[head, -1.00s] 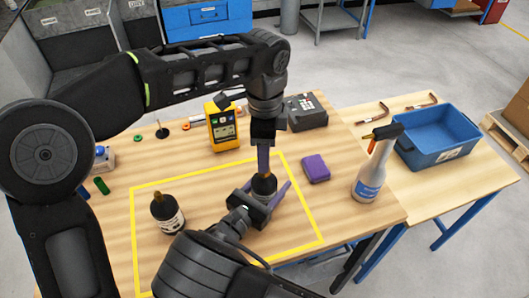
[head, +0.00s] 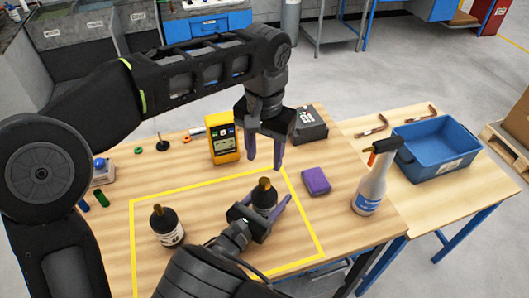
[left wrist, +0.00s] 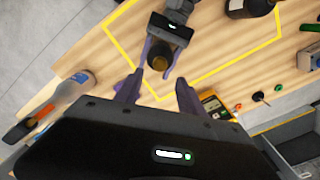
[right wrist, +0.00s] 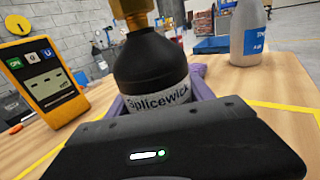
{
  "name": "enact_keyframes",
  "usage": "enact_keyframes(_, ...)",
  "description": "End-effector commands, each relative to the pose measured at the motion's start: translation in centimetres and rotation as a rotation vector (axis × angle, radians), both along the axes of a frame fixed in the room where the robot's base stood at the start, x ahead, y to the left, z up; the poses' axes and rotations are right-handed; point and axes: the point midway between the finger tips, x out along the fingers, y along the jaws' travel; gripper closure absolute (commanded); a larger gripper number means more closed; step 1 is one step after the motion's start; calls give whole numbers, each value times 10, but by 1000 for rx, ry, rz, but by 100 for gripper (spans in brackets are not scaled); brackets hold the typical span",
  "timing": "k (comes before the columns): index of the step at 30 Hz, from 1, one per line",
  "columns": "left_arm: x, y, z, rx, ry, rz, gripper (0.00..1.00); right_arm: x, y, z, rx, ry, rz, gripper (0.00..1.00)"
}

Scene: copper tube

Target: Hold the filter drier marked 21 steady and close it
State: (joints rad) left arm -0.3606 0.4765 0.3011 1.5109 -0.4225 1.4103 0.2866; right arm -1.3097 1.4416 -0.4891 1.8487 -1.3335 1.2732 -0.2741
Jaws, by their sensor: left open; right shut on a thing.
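A black bottle-shaped filter drier (head: 264,199) with a brass-coloured top stands inside the yellow outline. My right gripper (head: 268,206) is shut around its body. In the right wrist view the drier (right wrist: 152,70) is upright, its label reading "Splicewick"; I see no 21. In the left wrist view its top (left wrist: 160,62) shows beyond the left fingers. My left gripper (head: 264,163) is open and empty, pointing down just above that top, apart from it. A second similar drier (head: 167,228) stands to the left in the outline, its number unreadable.
A yellow meter (head: 224,144) and a dark box (head: 309,125) stand behind. A purple block (head: 316,181) and a spray bottle (head: 370,187) are to the right, before a blue bin (head: 437,150). Small parts lie at the back left.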

Motion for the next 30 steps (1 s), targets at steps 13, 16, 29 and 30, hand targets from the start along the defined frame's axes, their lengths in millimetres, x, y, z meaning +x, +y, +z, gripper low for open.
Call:
enact_keyframes(13,0,0,-4,1,0,6,54,0,0,-1,1,2,0,100)
enact_keyframes(16,0,0,-12,2,1,5,54,0,0,-1,1,1,0,100)
enact_keyframes(29,0,1,-69,2,2,6,54,0,0,-1,1,1,0,100)
enact_keyframes(30,0,1,-73,2,1,5,54,0,0,-1,1,1,0,100)
